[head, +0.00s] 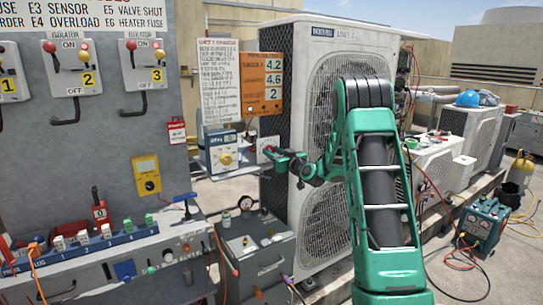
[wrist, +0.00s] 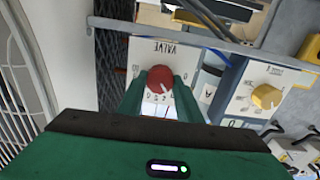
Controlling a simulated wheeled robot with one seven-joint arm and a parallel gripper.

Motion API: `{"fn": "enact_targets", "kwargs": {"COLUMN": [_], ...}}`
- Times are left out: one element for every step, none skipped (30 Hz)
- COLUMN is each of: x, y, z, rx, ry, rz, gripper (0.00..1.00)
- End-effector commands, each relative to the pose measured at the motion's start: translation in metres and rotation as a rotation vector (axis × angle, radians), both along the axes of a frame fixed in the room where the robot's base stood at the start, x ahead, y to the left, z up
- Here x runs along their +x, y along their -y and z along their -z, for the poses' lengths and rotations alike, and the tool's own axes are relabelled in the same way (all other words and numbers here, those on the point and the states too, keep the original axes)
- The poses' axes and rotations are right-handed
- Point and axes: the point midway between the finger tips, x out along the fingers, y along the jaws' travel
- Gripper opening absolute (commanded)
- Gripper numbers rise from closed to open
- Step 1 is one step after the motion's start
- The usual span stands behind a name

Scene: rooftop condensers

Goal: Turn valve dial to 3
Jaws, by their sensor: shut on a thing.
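The valve dial is a red round knob (wrist: 159,80) on a white plate (wrist: 150,48) marked VALVE, upside down in the wrist view. Small marks ring the knob, but I cannot read which one it points at. My gripper (wrist: 157,94) is shut on the red knob, with one green finger at each side. The fingers hide part of the scale. In the head view my gripper (head: 272,153) reaches left to the white valve plate (head: 266,144) beside the condenser, and mostly hides the knob.
A box with a yellow knob (wrist: 266,97) stands close beside the valve plate; it also shows in the head view (head: 226,158). An orange board (head: 272,82) reads 4.2, 4.6 and 2. The tall condenser (head: 325,200) stands just behind my arm. A grey case (head: 255,255) sits below.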

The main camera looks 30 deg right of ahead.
Motion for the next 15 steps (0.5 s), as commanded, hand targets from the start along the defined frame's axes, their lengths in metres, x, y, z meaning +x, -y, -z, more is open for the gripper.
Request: {"fn": "enact_targets", "kwargs": {"x": [-0.0006, -0.0006, -0.0006, -0.0005, -0.0005, -0.0005, -0.0004, -0.0004, -0.0003, -0.0003, -0.0003, -0.0004, -0.0007, -0.0014, -0.0032], "y": [0.0003, 0.0003, 0.0003, 0.0003, 0.0004, 0.0003, 0.0002, 0.0002, 0.0002, 0.0002, 0.0002, 0.0002, 0.0003, 0.0005, 0.0008], "z": [0.0018, 0.0018, 0.0018, 0.0017, 0.0016, 0.0015, 0.0013, 0.0012, 0.0011, 0.0010, 0.0009, 0.0008, 0.0008, 0.0008, 0.0007], "rx": [0.001, 0.001, 0.001, 0.001, 0.001, 0.001, 0.001, 0.001, 0.001, 0.001, 0.001, 0.001, 0.001, 0.001, 0.002], "ry": [-0.003, -0.004, -0.004, -0.003, -0.003, -0.003, -0.003, -0.002, -0.002, -0.002, -0.002, -0.002, -0.002, -0.002, -0.002], "rz": [0.000, 0.000, 0.000, 0.000, 0.000, 0.000, 0.000, 0.000, 0.000, 0.000, 0.000, 0.000, 0.000, 0.000, 0.001], "gripper": [0.10, 0.10, 0.41, 0.49, 0.51, 0.51, 0.51, 0.51, 0.51, 0.51, 0.51, 0.51, 0.51, 0.51, 0.51]}}
